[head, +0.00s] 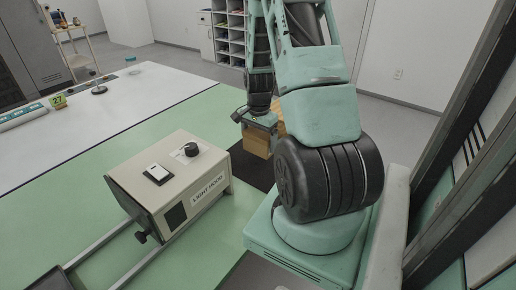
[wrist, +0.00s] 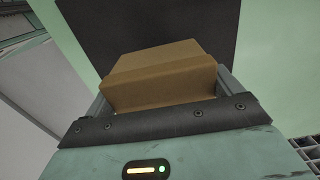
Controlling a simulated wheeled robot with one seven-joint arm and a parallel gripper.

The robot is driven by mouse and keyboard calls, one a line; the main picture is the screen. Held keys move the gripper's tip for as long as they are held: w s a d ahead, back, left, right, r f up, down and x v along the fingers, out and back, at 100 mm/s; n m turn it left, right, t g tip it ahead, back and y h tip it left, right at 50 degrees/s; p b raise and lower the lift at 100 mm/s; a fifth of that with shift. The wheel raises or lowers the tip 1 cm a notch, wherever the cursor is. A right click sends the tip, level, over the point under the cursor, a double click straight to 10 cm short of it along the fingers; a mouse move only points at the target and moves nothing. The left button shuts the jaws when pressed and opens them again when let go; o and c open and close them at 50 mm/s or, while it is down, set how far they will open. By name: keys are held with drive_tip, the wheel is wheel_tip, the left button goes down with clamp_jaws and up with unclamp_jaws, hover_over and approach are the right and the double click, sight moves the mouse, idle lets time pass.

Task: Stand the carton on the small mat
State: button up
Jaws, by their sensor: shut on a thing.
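The brown carton (head: 256,144) is held in my gripper (head: 260,126), beside the light hood in the head view. My arm hides part of the carton there. In the wrist view the carton (wrist: 165,72) fills the space between the two fingers of my gripper (wrist: 162,88), which are shut on it. The small dark mat (head: 252,170) lies on the green table top, partly hidden by my arm. In the wrist view the mat (wrist: 150,25) shows behind the carton. I cannot tell whether the carton touches the mat.
A beige box labelled light hood (head: 165,185) stands on the table left of the mat, with metal rails toward the front. A yellow-green "27" marker (head: 58,101) and a small black-based item (head: 99,89) are on the far white surface. Green table between is clear.

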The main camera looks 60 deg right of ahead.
sight(259, 148)
drive_tip(key=shift+f, duration=1.8)
drive_tip(key=shift+f, duration=0.1)
drive_tip(key=o, duration=0.9)
drive_tip(key=shift+c, duration=0.2)
wheel_tip(259, 148, up, 12)
drive_tip(key=shift+r, duration=0.15)
drive_tip(key=w+a+r+n, duration=0.1)
drive_tip(key=a+n, duration=0.3)
drive_tip(key=a, duration=0.5)
drive_tip(key=w+a+r+n, duration=0.2)
drive_tip(key=w+a+n, duration=0.1)
drive_tip(key=a, duration=0.6)
drive_tip(key=w+a+r+n+y, duration=0.1)
drive_tip(key=a+n, duration=0.4)
drive_tip(key=a, duration=0.5)
drive_tip(key=shift+w+r+n, duration=0.3)
drive_tip(key=shift+w+r, duration=0.3)
drive_tip(key=shift+r, duration=0.05)
drive_tip(key=s+a+r+n, duration=0.3)
drive_tip(key=s+a+n, duration=1.1)
drive_tip(key=a, duration=0.5)
drive_tip(key=shift+s+a, duration=0.25)
drive_tip(key=shift+s, duration=0.9)
